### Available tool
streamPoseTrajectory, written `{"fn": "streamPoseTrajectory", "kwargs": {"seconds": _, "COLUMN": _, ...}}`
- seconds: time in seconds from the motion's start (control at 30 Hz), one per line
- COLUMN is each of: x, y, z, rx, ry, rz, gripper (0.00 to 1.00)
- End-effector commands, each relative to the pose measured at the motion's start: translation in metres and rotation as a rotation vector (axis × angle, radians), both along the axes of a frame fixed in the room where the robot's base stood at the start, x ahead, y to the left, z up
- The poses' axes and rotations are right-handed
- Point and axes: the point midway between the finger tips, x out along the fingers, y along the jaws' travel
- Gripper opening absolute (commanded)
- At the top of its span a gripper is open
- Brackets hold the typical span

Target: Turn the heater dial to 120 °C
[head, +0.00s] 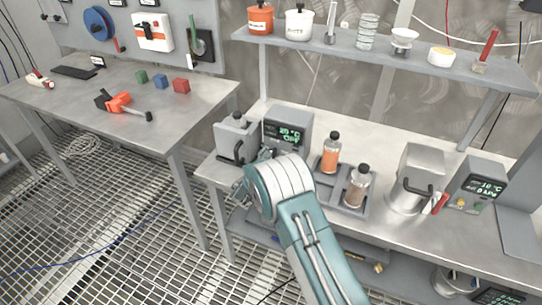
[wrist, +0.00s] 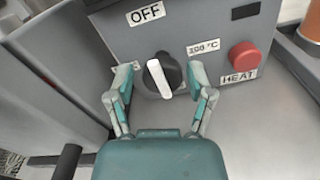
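The heater is a grey box (head: 286,118) on the right bench; its green display reads 20 °C and OFF in the head view. In the wrist view its dial (wrist: 162,78) is a black knob with a white bar. The bar is near upright, its top leaning slightly left, towards the OFF label (wrist: 146,12). A temperature label (wrist: 203,47) sits to the upper right, its figures blurred. Another label is mostly hidden behind the left finger. My gripper (wrist: 161,80) is open, one finger on each side of the dial, with visible gaps. My arm hides the dial in the head view.
A red HEAT button (wrist: 244,55) is right of the dial. A grey container with a black handle (head: 236,138) stands left of the heater. A rack with two bottles (head: 331,152) is to its right. A shelf (head: 400,62) runs above.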

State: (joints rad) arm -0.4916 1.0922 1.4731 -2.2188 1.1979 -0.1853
Motion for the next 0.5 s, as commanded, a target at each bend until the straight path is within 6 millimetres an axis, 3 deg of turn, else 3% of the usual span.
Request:
{"fn": "streamPoseTrajectory", "kwargs": {"seconds": 0.37, "x": -0.002, "y": -0.001, "z": 0.000, "rx": 0.000, "ry": 0.000, "rz": -0.002, "gripper": 0.81}}
{"fn": "streamPoseTrajectory", "kwargs": {"seconds": 0.5, "x": -0.013, "y": 0.004, "z": 0.000, "rx": -0.001, "ry": 0.003, "rz": 0.000, "gripper": 0.81}}
